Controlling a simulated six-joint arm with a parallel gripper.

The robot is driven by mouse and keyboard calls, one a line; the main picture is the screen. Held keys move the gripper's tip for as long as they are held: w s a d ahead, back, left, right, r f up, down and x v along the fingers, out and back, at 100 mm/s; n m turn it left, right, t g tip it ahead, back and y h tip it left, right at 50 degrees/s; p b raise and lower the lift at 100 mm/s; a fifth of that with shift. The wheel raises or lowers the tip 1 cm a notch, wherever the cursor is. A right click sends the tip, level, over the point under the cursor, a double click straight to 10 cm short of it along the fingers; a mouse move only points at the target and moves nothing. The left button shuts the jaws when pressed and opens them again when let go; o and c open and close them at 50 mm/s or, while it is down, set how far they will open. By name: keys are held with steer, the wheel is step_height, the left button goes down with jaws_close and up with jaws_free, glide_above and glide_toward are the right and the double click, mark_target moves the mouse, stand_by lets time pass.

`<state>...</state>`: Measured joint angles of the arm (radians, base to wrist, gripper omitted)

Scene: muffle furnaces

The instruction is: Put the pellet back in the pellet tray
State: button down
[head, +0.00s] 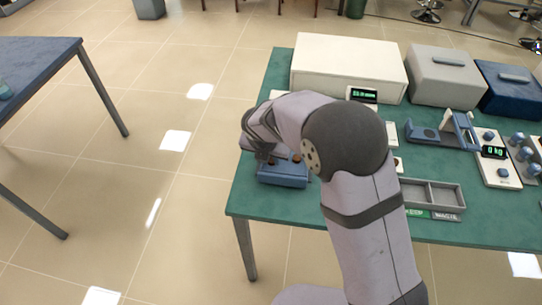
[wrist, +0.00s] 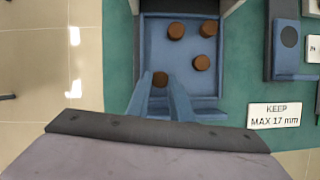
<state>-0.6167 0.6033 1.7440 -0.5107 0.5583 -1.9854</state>
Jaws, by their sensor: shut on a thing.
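The pellet tray (wrist: 150,50) is a square blue tray on the green table. In the wrist view three brown pellets (wrist: 202,62) sit in its upper and right part. My gripper (wrist: 160,84) reaches over the tray's lower left, shut on another brown pellet (wrist: 160,78) between its fingertips. I cannot tell whether this pellet touches the tray floor. In the head view the tray (head: 283,181) is at the table's left front, partly hidden by my arm, with my gripper (head: 266,159) at it.
A grey two-compartment box (head: 432,210) with KEEP and WASTE labels stands right of my arm. A blue gauge (head: 440,135), a scale (head: 497,160) and a white furnace (head: 345,65) are behind. A KEEP MAX 17 mm sign (wrist: 273,115) lies right of the tray.

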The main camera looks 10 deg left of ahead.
mark_target(271, 162)
steer(key=shift+f, duration=0.5)
steer(key=c, duration=1.1)
jaws_free()
steer(key=shift+r, duration=0.15)
step_height(271, 162, up, 8)
steer(key=p, duration=0.8)
